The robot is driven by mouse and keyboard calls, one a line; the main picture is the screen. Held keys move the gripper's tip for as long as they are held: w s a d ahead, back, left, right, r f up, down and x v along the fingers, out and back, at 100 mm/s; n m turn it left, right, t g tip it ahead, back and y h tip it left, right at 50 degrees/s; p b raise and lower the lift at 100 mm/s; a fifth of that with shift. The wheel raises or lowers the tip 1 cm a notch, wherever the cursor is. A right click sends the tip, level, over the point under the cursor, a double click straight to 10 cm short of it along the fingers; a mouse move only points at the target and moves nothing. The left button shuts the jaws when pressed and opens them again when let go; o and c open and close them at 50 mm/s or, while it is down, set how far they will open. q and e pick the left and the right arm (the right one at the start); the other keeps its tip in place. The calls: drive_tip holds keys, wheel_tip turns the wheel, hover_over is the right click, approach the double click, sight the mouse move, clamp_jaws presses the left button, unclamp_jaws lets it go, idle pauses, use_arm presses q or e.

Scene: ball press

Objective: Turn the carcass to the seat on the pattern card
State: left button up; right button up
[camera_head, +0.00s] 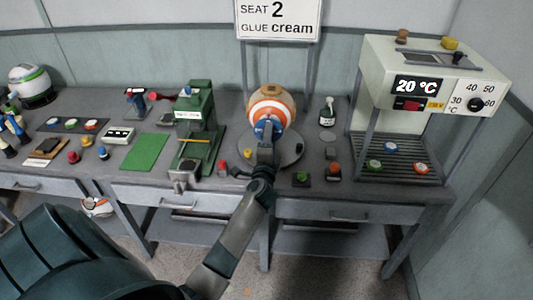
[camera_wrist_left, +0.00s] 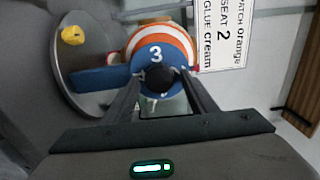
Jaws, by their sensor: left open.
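The pattern card (camera_head: 278,18) at the back reads "SEAT 2" and "GLUE cream". In the left wrist view it (camera_wrist_left: 222,35) also reads "PATCH orange". The carcass (camera_head: 270,96) is a ball with orange, white and tan bands on a round grey turntable (camera_head: 288,150). In the left wrist view the carcass (camera_wrist_left: 160,45) shows a blue face with a white 3 and a dark round spot. My left gripper (camera_wrist_left: 165,85) is open, its fingers pointing at this blue face. Contact cannot be told. My left arm hides part of the carcass in the head view. My right gripper is not in view.
A green press (camera_head: 196,125) stands left of the turntable, beside a green mat (camera_head: 145,151). A white oven (camera_head: 430,75) reading 20 °C stands on the right. Several small coloured pots line the bench front.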

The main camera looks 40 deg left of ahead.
use_arm(q)
drive_tip(key=b+v, duration=0.4)
drive_tip(key=v, duration=1.3)
drive_tip(key=shift+s, duration=0.15)
